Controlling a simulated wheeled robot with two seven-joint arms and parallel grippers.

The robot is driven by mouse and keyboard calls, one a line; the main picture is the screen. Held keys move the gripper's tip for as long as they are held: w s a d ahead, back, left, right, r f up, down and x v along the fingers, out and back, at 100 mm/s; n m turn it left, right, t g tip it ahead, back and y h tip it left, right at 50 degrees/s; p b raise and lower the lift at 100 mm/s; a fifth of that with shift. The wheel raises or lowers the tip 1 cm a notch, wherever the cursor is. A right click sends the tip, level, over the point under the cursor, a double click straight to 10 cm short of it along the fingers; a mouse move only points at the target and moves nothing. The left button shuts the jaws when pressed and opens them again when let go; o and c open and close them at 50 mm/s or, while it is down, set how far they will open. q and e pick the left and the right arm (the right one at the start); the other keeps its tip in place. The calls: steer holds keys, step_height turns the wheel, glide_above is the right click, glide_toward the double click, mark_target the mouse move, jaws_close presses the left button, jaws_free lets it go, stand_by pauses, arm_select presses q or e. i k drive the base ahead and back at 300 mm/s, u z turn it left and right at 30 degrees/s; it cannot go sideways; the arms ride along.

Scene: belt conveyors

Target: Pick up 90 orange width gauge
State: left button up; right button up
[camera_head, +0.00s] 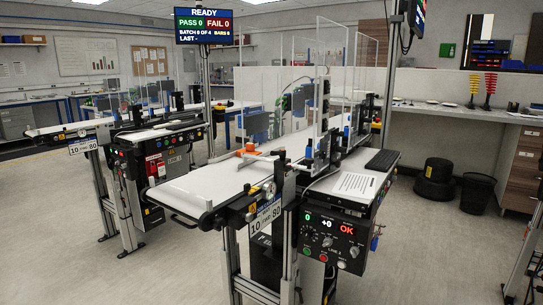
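A small orange object (249,148) is on the nearer conveyor, toward the far left edge of its white belt (215,183). A thin pale bar lies beside it. It is too small to read any number, and I cannot tell whether it is the 90 gauge. Neither of my grippers is in view.
Clear upright panels (328,75) stand over the belt. A second conveyor (155,132) is to the left. Floor in front is free.

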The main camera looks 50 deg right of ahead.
mark_target(250, 147)
steer(key=z, duration=1.9)
